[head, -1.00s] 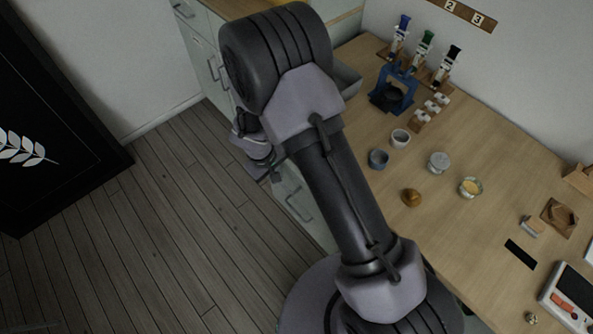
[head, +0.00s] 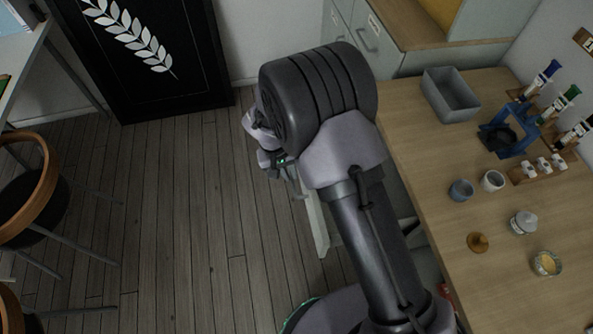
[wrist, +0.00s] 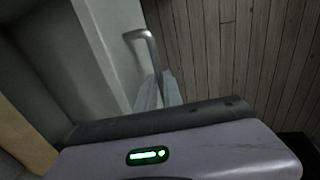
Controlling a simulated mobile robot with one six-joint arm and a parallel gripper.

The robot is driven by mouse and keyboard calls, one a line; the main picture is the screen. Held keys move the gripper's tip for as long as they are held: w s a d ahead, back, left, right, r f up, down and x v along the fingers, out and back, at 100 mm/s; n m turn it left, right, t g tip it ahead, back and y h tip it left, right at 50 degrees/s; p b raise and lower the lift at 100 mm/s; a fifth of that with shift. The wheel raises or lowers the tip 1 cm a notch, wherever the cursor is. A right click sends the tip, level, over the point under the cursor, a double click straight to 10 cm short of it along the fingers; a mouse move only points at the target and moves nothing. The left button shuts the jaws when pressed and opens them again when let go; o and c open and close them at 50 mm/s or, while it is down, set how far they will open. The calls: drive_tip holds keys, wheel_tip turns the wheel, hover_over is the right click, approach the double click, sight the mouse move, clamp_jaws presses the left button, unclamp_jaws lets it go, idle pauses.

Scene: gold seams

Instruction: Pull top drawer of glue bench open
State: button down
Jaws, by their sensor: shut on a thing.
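The glue bench (head: 425,185) runs down the right of the head view. Its top drawer (head: 315,218) stands out from the bench, with its pale front seen edge-on and partly behind my arm. In the wrist view, the drawer's pale front (wrist: 108,45) carries a grey bar handle (wrist: 141,36). My gripper (wrist: 157,92) is shut on this handle. The dark space left of the front looks like the drawer's inside. In the head view, my gripper (head: 292,175) is small and partly hidden by my wrist.
Small pots, a grey bin (head: 450,95) and a blue stand (head: 507,138) sit on the bench top. A pale cabinet (head: 375,45) stands beyond. The wooden floor (head: 190,220) left of the drawer is clear; a stool (head: 35,200) stands farther left.

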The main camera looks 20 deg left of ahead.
drive_tip(key=c, duration=1.8)
unclamp_jaws()
drive_tip(key=shift+o, duration=0.2)
drive_tip(key=p+v, duration=0.6)
drive_tip(key=v, duration=1.1)
drive_tip(key=shift+r, duration=0.25)
drive_tip(key=shift+w, duration=0.1)
